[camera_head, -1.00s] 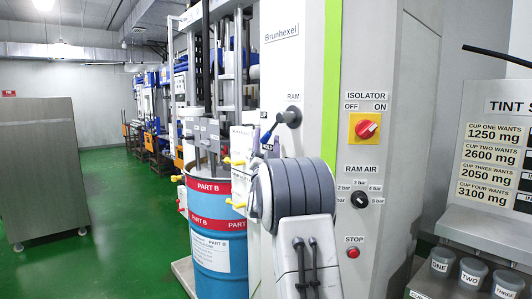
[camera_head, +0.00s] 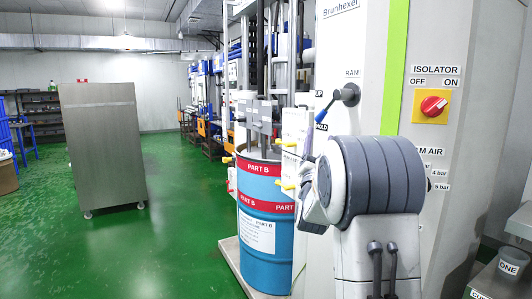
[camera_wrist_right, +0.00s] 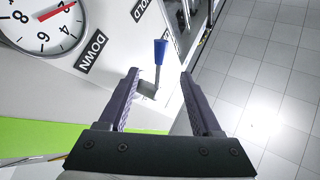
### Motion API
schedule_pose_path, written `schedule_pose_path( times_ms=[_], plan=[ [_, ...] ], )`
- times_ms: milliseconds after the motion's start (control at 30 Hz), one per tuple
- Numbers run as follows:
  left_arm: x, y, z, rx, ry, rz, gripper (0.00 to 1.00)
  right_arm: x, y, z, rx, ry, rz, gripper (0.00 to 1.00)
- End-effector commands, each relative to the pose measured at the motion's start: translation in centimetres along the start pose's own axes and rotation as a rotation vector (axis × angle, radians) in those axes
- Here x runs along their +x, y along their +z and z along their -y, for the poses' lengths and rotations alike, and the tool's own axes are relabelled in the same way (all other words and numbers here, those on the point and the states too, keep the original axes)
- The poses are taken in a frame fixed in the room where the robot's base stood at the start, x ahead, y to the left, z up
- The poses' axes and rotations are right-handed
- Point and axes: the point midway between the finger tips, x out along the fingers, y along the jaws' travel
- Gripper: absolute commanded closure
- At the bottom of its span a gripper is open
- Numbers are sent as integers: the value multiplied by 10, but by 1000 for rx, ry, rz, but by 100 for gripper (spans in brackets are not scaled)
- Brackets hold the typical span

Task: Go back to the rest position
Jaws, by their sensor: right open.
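My right gripper (camera_wrist_right: 158,72) is open and empty in the right wrist view, its two dark fingers apart. The blue-handled lever (camera_wrist_right: 160,52) shows in the gap between the fingertips in that view; I cannot tell how far beyond them it is. In the head view the RAM lever (camera_head: 347,95) sits on the white machine, above and behind my right wrist (camera_head: 372,177). The wrist hides most of the gripper there. My left gripper is not in view.
A blue drum (camera_head: 267,225) marked PART B stands left of my right arm. A grey cabinet (camera_head: 104,145) stands on open green floor at left. A red isolator knob (camera_head: 434,106) is on the machine at right.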

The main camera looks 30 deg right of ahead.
Motion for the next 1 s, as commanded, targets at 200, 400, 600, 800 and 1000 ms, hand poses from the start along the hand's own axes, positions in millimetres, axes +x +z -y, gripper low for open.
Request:
schedule_pose_path(
  times_ms=[200,400,600,800,1000],
  plan=[
    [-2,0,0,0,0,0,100,-1,4,7,5,-5,25,34],
    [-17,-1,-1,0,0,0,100,-30,53,81,37,-68,337,34],
    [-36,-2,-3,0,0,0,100,-132,106,181,7,-223,829,34],
    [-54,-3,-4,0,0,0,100,-272,110,241,-116,-432,1285,34],
    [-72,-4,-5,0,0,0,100,-418,62,245,-335,-689,1700,34]
  ],
)
